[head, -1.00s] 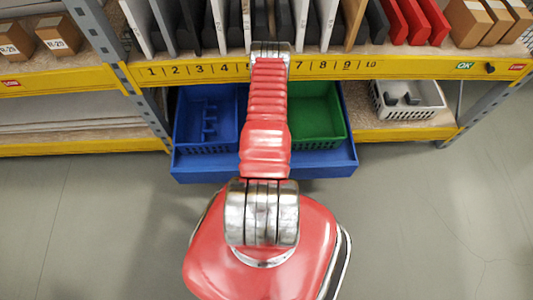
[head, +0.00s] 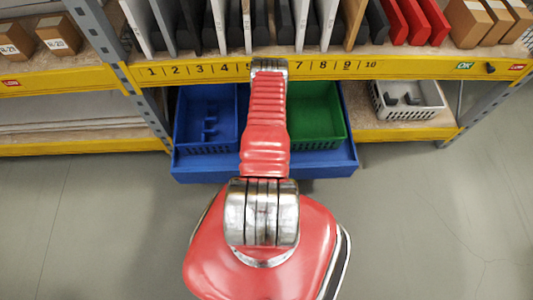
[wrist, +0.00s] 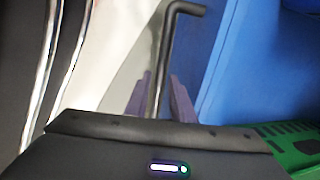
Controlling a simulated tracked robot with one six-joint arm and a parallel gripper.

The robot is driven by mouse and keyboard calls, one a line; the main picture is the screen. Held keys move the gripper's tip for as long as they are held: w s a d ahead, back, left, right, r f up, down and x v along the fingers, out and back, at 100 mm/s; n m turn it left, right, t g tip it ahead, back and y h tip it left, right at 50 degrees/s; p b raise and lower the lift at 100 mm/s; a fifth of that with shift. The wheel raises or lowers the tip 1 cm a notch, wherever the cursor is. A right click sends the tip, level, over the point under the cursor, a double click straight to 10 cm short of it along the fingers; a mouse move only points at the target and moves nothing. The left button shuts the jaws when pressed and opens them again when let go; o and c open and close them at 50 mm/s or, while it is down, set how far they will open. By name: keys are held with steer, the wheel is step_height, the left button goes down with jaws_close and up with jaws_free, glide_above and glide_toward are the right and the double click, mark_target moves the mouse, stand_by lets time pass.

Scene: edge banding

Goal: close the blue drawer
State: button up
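The blue drawer (head: 263,170) stands pulled out from under the shelf in the head view. A blue bin and a green bin (head: 316,117) sit in it. In the wrist view the drawer's blue front (wrist: 218,60) runs down the right side. In the head view my red arm hides the gripper and the drawer's middle.
A numbered yellow shelf edge (head: 220,70) crosses above the drawer, with upright panels standing behind it. A white basket (head: 407,100) sits on the lower shelf to the right. Grey uprights (head: 157,118) flank the bay. The floor (head: 430,210) in front is clear.

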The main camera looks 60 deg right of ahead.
jaws_close()
steer(key=shift+a, duration=0.15)
steer(key=shift+w+d, duration=0.1)
steer(key=shift+d, duration=0.1)
